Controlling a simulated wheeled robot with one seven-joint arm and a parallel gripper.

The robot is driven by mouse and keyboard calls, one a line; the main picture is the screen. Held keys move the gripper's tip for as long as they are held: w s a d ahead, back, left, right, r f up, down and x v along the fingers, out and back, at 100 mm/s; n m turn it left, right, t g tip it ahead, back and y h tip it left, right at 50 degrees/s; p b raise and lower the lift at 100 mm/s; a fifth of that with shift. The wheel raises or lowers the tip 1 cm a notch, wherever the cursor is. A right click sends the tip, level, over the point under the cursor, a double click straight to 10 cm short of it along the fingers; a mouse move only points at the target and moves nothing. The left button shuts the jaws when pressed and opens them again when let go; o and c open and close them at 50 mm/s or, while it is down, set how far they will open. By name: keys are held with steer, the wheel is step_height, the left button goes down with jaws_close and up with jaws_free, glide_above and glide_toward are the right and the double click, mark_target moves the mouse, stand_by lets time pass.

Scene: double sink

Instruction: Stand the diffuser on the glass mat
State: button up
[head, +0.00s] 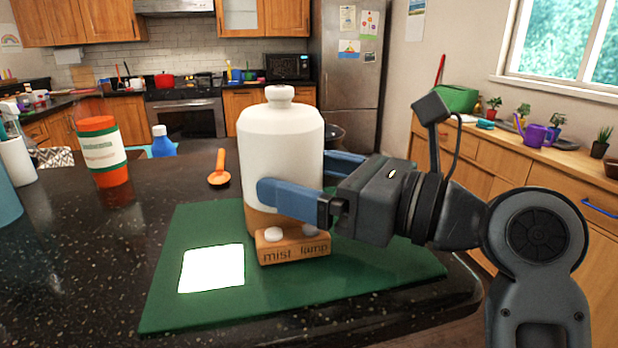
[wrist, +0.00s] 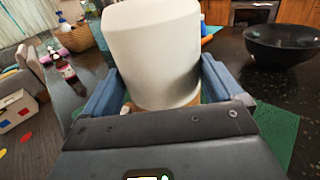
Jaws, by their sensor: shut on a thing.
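The diffuser (head: 281,140) is a white, bottle-shaped body with a knob on top and a wooden base marked "mist lamp". It is upright, over the middle of a flat green mat (head: 205,312), which I take for the glass mat. I cannot tell whether its base touches the mat. A bright white square (head: 212,268) shows on the mat, left of the diffuser. My gripper (head: 300,182) comes from the right, its blue fingers shut on either side of the diffuser's lower body. In the wrist view the white body (wrist: 153,52) stands between the fingers.
The mat lies on a dark speckled counter (head: 75,255), near its front and right edges. An orange and white jar (head: 101,150), a blue bottle (head: 162,142) and an orange spoon (head: 219,170) are behind left. A black bowl (wrist: 282,45) is in the wrist view.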

stand_by(0.3)
steer(key=o, duration=1.1)
steer(key=shift+f, duration=0.1)
steer(key=shift+r, duration=0.2)
steer(key=v, duration=1.2)
